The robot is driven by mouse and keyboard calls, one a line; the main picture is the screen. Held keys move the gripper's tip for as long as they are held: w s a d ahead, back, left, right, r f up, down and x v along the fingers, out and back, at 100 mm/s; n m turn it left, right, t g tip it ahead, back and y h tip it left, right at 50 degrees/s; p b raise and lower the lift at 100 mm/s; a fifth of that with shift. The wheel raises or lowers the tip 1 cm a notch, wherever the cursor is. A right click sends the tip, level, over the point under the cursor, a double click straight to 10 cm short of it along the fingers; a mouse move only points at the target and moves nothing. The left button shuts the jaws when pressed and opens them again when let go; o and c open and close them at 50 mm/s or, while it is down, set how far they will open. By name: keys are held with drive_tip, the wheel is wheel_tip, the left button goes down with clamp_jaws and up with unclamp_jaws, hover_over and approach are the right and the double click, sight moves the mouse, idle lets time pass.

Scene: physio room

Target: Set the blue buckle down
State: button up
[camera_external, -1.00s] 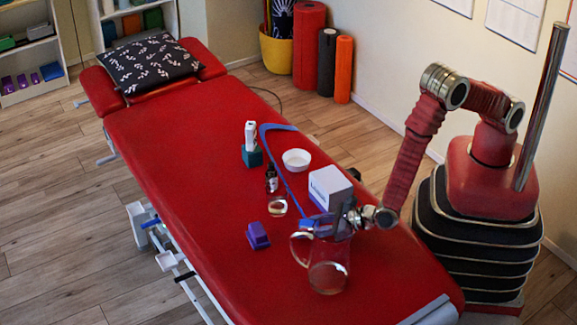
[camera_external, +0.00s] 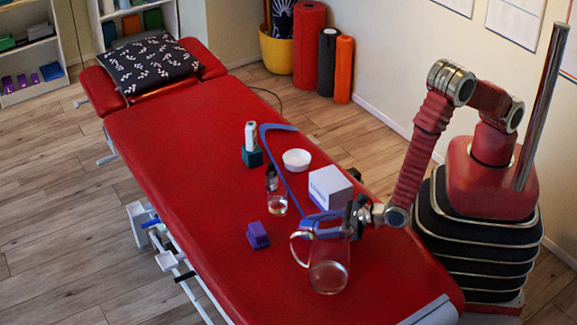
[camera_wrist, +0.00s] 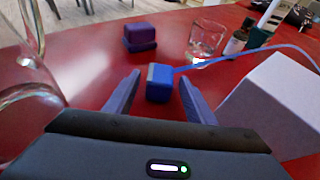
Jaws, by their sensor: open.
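The blue buckle (camera_wrist: 159,83) is a small blue block with a grey side, lying on the red treatment table (camera_wrist: 85,70). A thin blue strap (camera_wrist: 250,50) runs from it to the right; in the external view the strap (camera_external: 283,175) curves up the table. My gripper (camera_wrist: 159,76) is open, with one finger on each side of the buckle and gaps visible beside it. In the external view my gripper (camera_external: 330,220) is low over the table, behind the glass pitcher's rim, and the buckle is hard to make out among the fingers.
A glass pitcher (camera_external: 329,275) stands very close in front of my gripper. A white box (camera_external: 330,188) is just behind it. A purple block (camera_external: 257,235), a glass (camera_external: 277,206), a dropper bottle (camera_external: 271,178) and a white bowl (camera_external: 296,160) stand farther off. The table's left side is clear.

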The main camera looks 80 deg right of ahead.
drive_tip(key=v, duration=0.9)
idle(0.5)
